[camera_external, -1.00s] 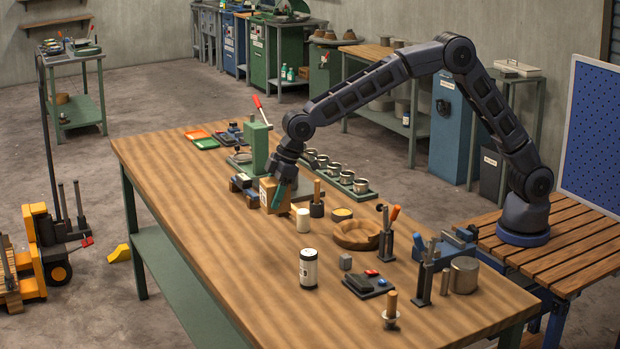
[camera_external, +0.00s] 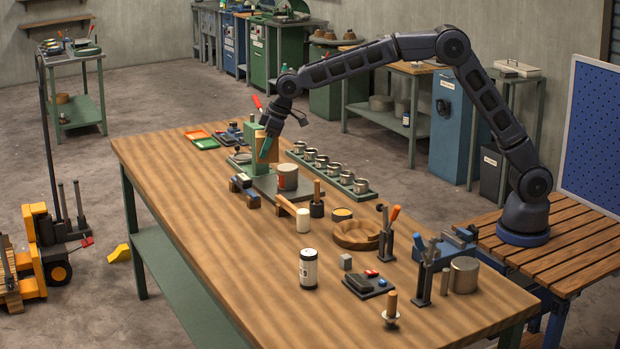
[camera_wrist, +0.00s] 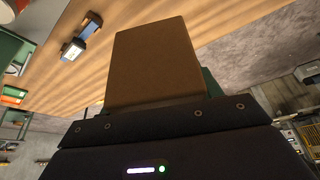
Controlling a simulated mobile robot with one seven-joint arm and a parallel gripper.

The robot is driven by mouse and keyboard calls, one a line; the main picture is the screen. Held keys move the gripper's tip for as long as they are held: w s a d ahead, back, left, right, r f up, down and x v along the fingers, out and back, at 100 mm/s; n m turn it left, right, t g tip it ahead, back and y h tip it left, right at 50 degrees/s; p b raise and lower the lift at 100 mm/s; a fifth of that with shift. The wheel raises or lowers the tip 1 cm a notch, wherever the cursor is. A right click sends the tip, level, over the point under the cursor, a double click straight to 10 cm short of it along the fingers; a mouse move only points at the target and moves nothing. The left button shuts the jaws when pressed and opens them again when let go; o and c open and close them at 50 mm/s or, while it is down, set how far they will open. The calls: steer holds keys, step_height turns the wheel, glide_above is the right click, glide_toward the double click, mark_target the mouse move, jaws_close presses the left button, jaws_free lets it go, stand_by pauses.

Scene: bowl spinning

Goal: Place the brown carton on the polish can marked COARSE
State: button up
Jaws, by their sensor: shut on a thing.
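The brown carton (camera_external: 264,148) is held in the air by my gripper (camera_external: 271,128), in front of the green upright machine. The carton fills the middle of the wrist view (camera_wrist: 155,65), with the jaws below it. My gripper is shut on it. Several small round tins (camera_external: 333,171) stand in a row on a green rack to the right. A white and reddish-brown cylinder (camera_external: 288,177) stands on a grey plate below and to the right of the carton. The word COARSE is not readable on any can.
A green machine (camera_external: 252,137) stands close by the carton. A wooden block (camera_external: 286,205), a white cylinder (camera_external: 301,227), a wooden bowl (camera_external: 356,234) and a black-lidded jar (camera_external: 308,268) stand nearer. The table's left front (camera_external: 200,215) is clear.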

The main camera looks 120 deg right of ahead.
steer(key=s+d+r+m, duration=0.25)
steer(key=s+d, duration=0.55)
steer(key=d, duration=0.5)
step_height(320, 180, up, 3)
steer(key=m+h, duration=0.1)
steer(key=m, duration=0.1)
glide_above(280, 166)
steer(key=s+a, duration=0.1)
steer(key=s, duration=0.1)
steer(key=shift+g, duration=0.4)
steer(key=f, duration=1.9)
steer(key=shift+w+a+f, duration=0.1)
steer(key=shift+w+f, duration=0.1)
steer(key=o, duration=1.1)
steer(key=shift+f, duration=0.15)
